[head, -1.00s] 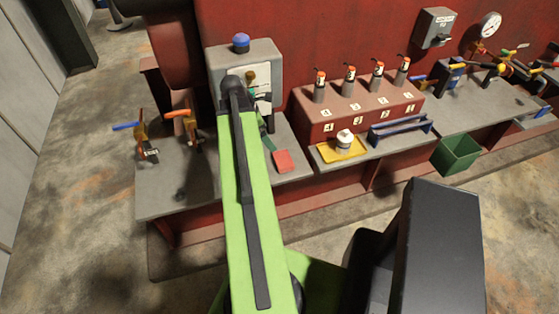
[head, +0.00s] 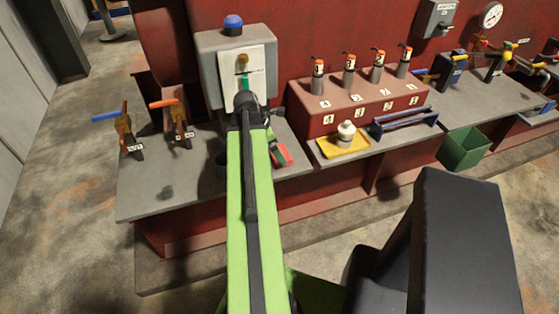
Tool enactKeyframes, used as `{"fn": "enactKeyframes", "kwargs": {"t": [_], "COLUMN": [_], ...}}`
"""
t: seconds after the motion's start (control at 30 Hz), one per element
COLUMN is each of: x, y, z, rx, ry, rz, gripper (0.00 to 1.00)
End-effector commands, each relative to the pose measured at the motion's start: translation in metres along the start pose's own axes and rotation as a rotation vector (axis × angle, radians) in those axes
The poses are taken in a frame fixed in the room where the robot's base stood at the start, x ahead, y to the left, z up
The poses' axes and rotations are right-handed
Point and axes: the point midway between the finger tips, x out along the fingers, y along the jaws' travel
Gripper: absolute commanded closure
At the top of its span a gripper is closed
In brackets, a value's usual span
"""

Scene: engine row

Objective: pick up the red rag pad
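The red rag pad (head: 285,153) lies on the grey bench top, just right of my green arm in the head view. Part of it is hidden by the arm and by a dark green piece beside it; I cannot tell whether that piece belongs to my gripper. My gripper (head: 272,138) is mostly hidden behind the end of my arm. It appears to be close to the pad, but I cannot tell whether it touches it or whether its fingers are open.
A grey box with a blue button (head: 233,25) stands behind my arm. A yellow tray (head: 342,147) with a white container, a blue rack (head: 403,122) and a green bin (head: 464,148) are at right.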

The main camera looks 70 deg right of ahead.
Motion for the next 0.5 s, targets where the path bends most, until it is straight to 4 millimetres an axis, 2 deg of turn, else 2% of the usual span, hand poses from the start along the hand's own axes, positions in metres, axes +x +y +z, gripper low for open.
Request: {"fn": "enactKeyframes", "kwargs": {"t": [0.03,0.13,0.4,0.5], "x": [0.018,0.033,0.032,0.032], "y": [-0.001,0.0,-0.001,0.0], "z": [-0.004,-0.004,-0.001,-0.001], "rx": [0.001,0.001,-0.001,-0.001], "ry": [0.0,0.0,0.0,0.0], "rz": [0.0,0.0,0.001,0.001], "gripper": [0.0,0.0,0.01,0.14]}}
